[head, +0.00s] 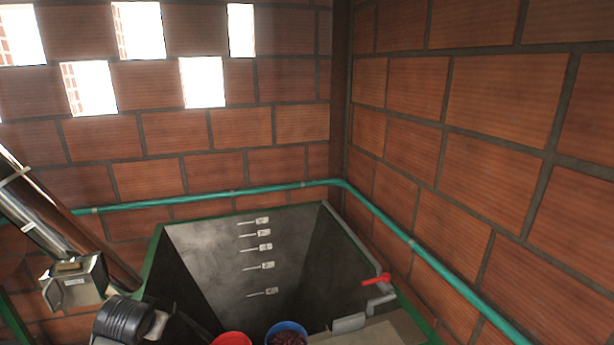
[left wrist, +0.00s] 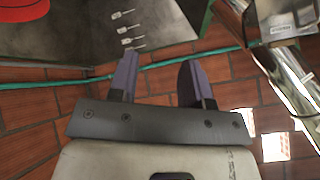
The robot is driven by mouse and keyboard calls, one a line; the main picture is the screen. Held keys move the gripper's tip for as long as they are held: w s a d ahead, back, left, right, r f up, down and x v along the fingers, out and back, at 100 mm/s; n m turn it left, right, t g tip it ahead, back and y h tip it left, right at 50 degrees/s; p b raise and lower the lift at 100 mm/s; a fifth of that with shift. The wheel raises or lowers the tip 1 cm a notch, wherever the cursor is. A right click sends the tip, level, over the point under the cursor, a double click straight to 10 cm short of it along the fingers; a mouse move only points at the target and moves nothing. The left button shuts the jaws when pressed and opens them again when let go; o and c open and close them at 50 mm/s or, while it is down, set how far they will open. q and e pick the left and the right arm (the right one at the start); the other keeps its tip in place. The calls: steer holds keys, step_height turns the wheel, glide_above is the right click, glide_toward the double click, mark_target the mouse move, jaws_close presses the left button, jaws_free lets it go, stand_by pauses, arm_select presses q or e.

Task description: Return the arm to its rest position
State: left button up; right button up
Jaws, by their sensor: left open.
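My left gripper (left wrist: 158,78) shows in the left wrist view with its two dark purple fingers apart. Nothing is between the fingers. Beyond them lie the tank wall, the green pipe and the brick wall, and the fingers appear clear of all of these. In the head view I cannot make out the left gripper's fingers. My right gripper is in neither view.
A grey tank (head: 200,250) with level marks stands in the corner. A metal elevator tube (head: 38,232) slopes at left. A green pipe (head: 270,190) follows the brick walls. A red-handled valve (head: 376,281) is at right.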

arm_select(q)
steer(key=s+d+r+t, duration=0.3)
steer(key=d+r, duration=0.2)
steer(key=r, duration=0.1)
steer(key=s+d+f+m+h+p, duration=0.1)
steer(key=s+d+f+p, duration=0.1)
steer(key=s+d, duration=0.5)
steer(key=s+d+f+g+p, duration=0.1)
steer(key=s+f+g, duration=0.1)
steer(key=s+f, duration=0.4)
steer(key=s+d+f+g+h+p, duration=0.1)
steer(key=s+f, duration=0.5)
steer(key=s, duration=1)
steer(key=s+d+f+g+h+p, duration=0.1)
steer(key=s+f+g+p, duration=0.1)
steer(key=s+f+g, duration=0.2)
steer(key=s+f, duration=0.3)
steer(key=s, duration=0.4)
steer(key=shift+s+p, duration=0.4)
steer(key=shift+d, duration=0.1)
